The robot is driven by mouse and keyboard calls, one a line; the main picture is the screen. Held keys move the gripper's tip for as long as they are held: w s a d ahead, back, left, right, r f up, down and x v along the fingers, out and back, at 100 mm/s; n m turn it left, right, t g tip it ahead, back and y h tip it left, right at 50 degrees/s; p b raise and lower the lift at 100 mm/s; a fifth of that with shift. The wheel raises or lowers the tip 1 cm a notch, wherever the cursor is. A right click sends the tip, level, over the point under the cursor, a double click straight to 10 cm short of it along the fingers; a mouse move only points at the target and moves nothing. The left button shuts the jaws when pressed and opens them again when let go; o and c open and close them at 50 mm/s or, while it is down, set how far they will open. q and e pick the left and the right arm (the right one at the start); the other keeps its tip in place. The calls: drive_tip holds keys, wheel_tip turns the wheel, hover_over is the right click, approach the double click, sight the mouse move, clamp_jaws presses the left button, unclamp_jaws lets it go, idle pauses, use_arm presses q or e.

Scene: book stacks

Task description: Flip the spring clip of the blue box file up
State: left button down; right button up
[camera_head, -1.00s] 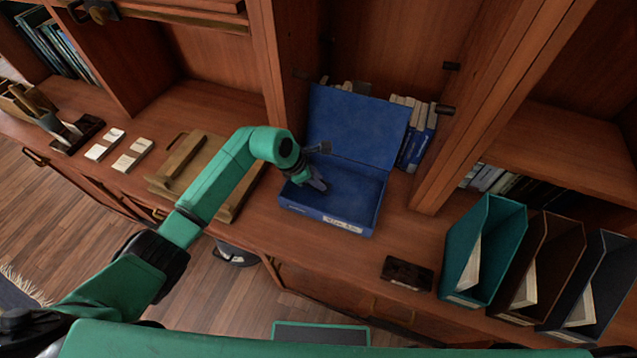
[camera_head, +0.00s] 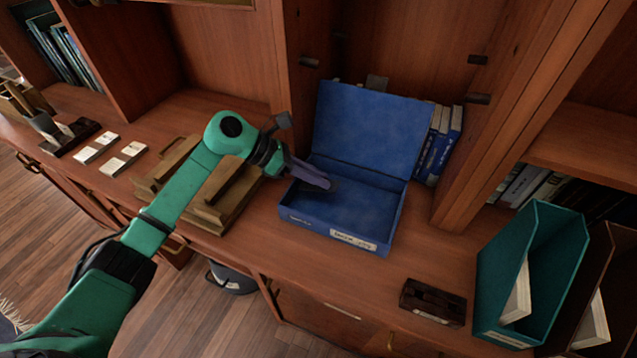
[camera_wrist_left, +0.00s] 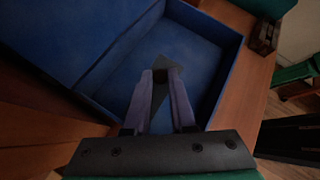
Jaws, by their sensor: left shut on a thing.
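The blue box file (camera_head: 335,225) stands on the wooden counter with its lid (camera_head: 370,130) raised and leaning back. My left gripper (camera_head: 328,185) reaches in from the left, over the box's left wall, with its fingers above the tray. In the left wrist view the fingers (camera_wrist_left: 162,78) are closed around a dark grey flat piece, the spring clip (camera_wrist_left: 157,92), inside the box. The fingers hide part of the clip, and its exact tilt is hard to tell. My right gripper does not show.
A wooden tray (camera_head: 238,205) lies left of the box, under my left arm. A small dark block (camera_head: 432,302) and a teal magazine file (camera_head: 545,265) stand to the right. Books (camera_head: 437,150) stand behind the lid. The counter in front of the box is clear.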

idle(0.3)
use_arm(q)
drive_tip(key=c, duration=0.7)
unclamp_jaws()
drive_tip(key=shift+c, duration=0.2)
drive_tip(key=shift+a+r, duration=0.2)
drive_tip(key=shift+a, duration=0.15)
drive_tip(key=b+v, duration=0.2)
drive_tip(key=v, duration=1.1)
drive_tip(key=shift+a+r+b, duration=0.2)
drive_tip(key=shift+a+b, duration=0.15)
drive_tip(key=shift+s, duration=0.1)
